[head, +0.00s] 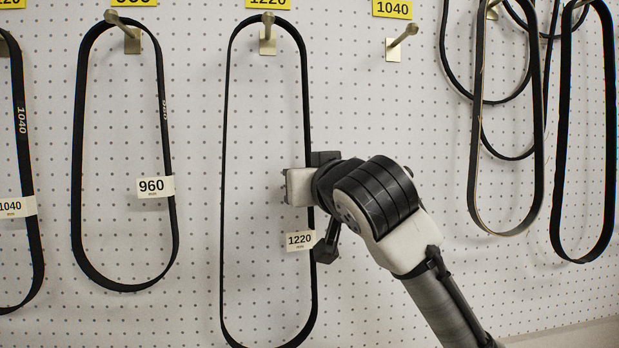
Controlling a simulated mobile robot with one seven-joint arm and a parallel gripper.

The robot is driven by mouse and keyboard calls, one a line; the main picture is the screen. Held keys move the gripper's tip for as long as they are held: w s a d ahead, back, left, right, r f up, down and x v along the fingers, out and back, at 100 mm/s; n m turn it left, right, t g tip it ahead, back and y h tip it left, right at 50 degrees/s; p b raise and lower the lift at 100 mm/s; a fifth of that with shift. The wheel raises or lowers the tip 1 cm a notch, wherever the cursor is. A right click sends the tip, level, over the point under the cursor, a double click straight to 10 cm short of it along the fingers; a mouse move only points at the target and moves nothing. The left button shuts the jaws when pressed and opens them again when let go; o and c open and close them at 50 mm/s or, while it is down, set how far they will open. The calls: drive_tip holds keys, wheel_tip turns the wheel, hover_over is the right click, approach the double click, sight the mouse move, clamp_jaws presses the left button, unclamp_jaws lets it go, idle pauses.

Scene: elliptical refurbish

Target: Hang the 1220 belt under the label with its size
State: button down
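The 1220 belt (226,180) is a long black loop hanging from the hook (267,36) below the yellow 1220 label (268,3), which is cut off by the top edge. Its white 1220 tag (299,241) sits on the right strand, low down. My gripper (298,187) is at the right strand of this belt, just above the tag. The gripper's body overlaps the strand. I cannot tell whether its fingers are closed on the belt or apart, as they are seen from behind and the side.
A 960 belt (77,160) hangs to the left, with a 1040 belt (20,160) at the far left edge. The hook (402,43) under the 1040 label (392,9) is empty. Several belts (541,120) hang at the right. White pegboard (400,110) is bare around the empty hook.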

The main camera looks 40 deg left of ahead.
drive_tip(key=shift+w+a+f+h, duration=0.15)
drive_tip(key=shift+f+h, duration=0.15)
drive_tip(key=shift+f, duration=0.05)
drive_tip(key=c, duration=1.5)
unclamp_jaws()
drive_tip(key=shift+c, duration=0.2)
drive_tip(key=shift+r, duration=0.1)
drive_tip(key=shift+d, duration=0.4)
drive_tip(key=b+v, duration=0.3)
drive_tip(key=v, duration=1)
drive_tip(key=shift+s+b, duration=0.4)
drive_tip(key=shift+s, duration=0.2)
